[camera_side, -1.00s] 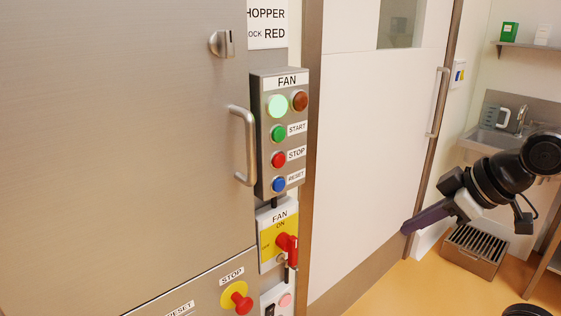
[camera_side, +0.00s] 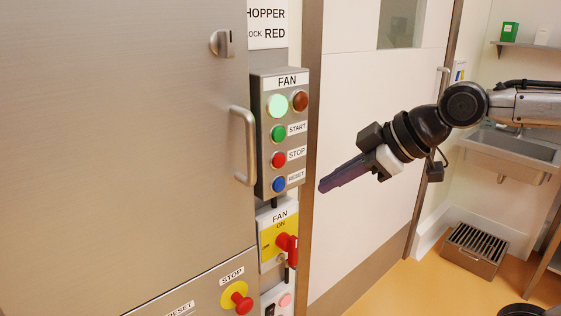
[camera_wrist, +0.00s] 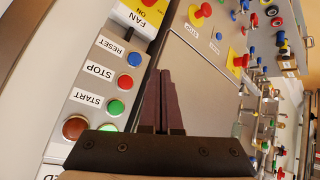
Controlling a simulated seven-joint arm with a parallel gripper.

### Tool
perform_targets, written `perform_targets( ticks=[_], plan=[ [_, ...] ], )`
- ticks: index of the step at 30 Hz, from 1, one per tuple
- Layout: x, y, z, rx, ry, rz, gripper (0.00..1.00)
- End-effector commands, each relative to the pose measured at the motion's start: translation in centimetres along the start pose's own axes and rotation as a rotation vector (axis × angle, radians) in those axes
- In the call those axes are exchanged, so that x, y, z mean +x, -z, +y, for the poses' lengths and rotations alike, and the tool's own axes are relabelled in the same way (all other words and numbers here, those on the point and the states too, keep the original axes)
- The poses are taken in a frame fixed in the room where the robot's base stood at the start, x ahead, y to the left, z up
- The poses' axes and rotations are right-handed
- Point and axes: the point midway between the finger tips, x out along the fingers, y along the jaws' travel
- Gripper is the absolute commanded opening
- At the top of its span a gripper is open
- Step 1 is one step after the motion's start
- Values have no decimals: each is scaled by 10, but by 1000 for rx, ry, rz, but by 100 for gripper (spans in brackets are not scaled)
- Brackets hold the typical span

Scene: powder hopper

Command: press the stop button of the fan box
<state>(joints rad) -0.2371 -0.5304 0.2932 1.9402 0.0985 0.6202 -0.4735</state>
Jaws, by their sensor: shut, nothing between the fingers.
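The fan box (camera_side: 264,185) is a grey metal box with a FAN label on the panel at the centre of the side view. Its red stop button (camera_side: 278,160) sits between the green start button (camera_side: 278,133) and the blue reset button (camera_side: 279,184). A pale green lamp at its top is lit, beside a dark red-brown one. In the wrist view the stop button (camera_wrist: 125,82) shows upside down, left of my fingers. My gripper (camera_side: 322,187) is shut and empty, its dark fingertips right of the box near reset-button height, apparently apart from it. It also shows in the wrist view (camera_wrist: 165,75).
Below the box are a red rotary switch (camera_side: 288,248) on a yellow plate and a red mushroom STOP button (camera_side: 240,302) on the hopper. A door handle (camera_side: 243,145) stands out just left of the box.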

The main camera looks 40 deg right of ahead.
Motion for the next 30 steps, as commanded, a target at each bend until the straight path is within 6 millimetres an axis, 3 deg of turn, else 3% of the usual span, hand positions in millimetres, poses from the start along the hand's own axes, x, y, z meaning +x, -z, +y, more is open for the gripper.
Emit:
perform_targets(
  ticks=[19, 30],
  plan=[
    [50, 36, 36, 2, -1, -2, 0],
    [61, 44, 45, 2, 0, -1, 0]
  ],
)
